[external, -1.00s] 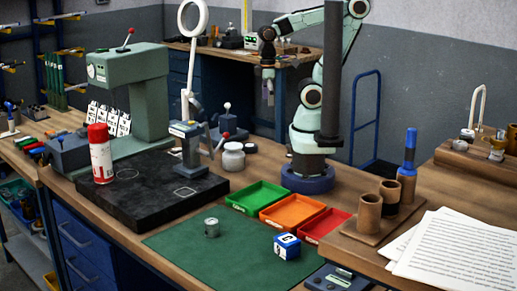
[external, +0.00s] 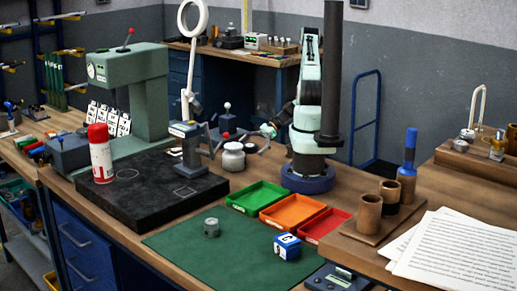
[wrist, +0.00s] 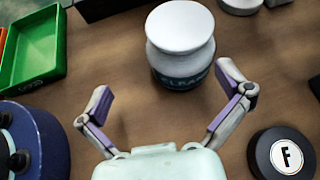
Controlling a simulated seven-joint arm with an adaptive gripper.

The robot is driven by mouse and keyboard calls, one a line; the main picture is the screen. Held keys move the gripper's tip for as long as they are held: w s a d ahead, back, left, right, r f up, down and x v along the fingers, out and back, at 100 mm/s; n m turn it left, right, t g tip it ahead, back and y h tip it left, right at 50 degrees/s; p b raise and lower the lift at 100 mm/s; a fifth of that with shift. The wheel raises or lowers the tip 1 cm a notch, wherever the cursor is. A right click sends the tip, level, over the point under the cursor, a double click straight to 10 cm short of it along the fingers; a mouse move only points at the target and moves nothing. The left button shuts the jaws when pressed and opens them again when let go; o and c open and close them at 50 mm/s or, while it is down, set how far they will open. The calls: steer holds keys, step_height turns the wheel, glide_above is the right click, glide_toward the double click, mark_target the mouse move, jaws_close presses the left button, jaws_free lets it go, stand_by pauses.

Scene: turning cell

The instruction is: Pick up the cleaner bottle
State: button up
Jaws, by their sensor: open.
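The cleaner bottle is a squat white jar with a wide white lid and a partly legible label (wrist: 182,45). It stands upright on the wooden bench, and in the external view it is beside the dark machine base (external: 233,158). My gripper (wrist: 163,88) is open and empty in the wrist view. Its two fingers are spread on either side, just short of the jar, with bare wood between them. In the external view my gripper (external: 260,141) is low, just right of the jar. The picture shows no contact with the jar.
A green tray (external: 257,197) is in front, beside orange (external: 291,212) and red (external: 325,226) trays. A grey stand (external: 190,150) is left of the jar. A red-white can (external: 101,153) stands farther left.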

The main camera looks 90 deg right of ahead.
mark_target(223, 166)
steer(key=m+t, duration=0.1)
steer(key=d+f+m+t+h, duration=0.1)
steer(key=m, duration=0.1)
steer(key=shift+f+h, duration=0.2)
steer(key=shift+h, duration=0.1)
steer(key=shift+w+f+m+t, duration=0.15)
steer(key=shift+m+t, duration=0.25)
steer(key=shift+m, duration=0.1)
steer(key=x, duration=0.6)
steer(key=shift+w+f, duration=0.2)
steer(key=shift+w, duration=0.05)
steer(key=c, duration=1.1)
